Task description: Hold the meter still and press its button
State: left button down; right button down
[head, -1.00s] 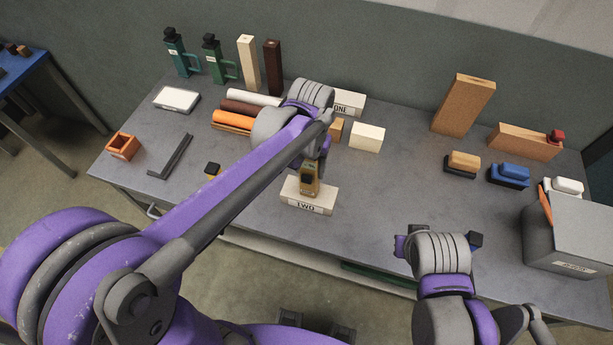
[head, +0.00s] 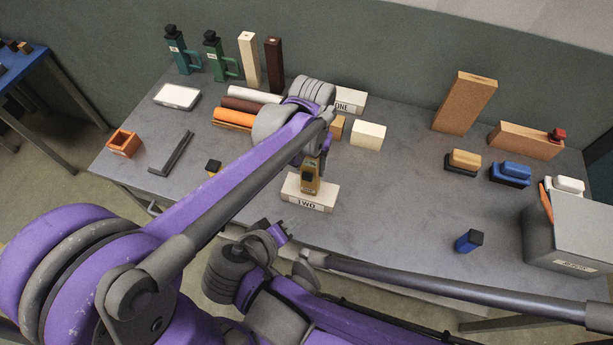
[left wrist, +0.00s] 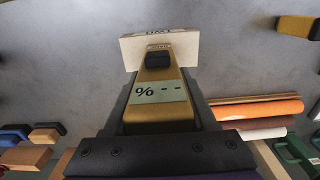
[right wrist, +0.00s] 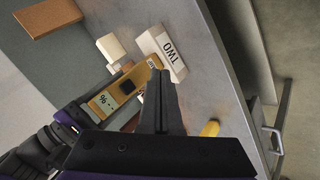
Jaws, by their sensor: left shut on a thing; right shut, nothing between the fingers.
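The yellow meter (head: 311,178) stands over the white block labelled TWO (head: 296,195). My left gripper (left wrist: 160,100) is shut on the meter, its fingers on both sides of the body. In the left wrist view the meter (left wrist: 160,118) shows a pale screen reading "% - -" and a black button (left wrist: 158,60). My right gripper (head: 286,228) is shut and empty, in front of the block at the table's front edge. In the right wrist view its closed fingers (right wrist: 163,80) appear close to the meter (right wrist: 118,92); whether they touch cannot be told.
A small yellow and black object (head: 213,167) lies left of the meter. Coloured rolls (head: 238,112) lie behind my left arm. The table's right middle is clear.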

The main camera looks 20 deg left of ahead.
aim_at(307, 177)
jog(key=shift+s+a, duration=0.25)
jog(key=shift+a, duration=0.1)
jog(key=w, duration=0.8)
jog(key=shift+w+d, duration=0.15)
jog(key=shift+w, duration=0.25)
dwell(1.9)
jog(key=shift+w, duration=0.45)
jog(key=shift+w, duration=0.45)
dwell(0.5)
dwell(0.3)
jog(key=shift+s, duration=0.9)
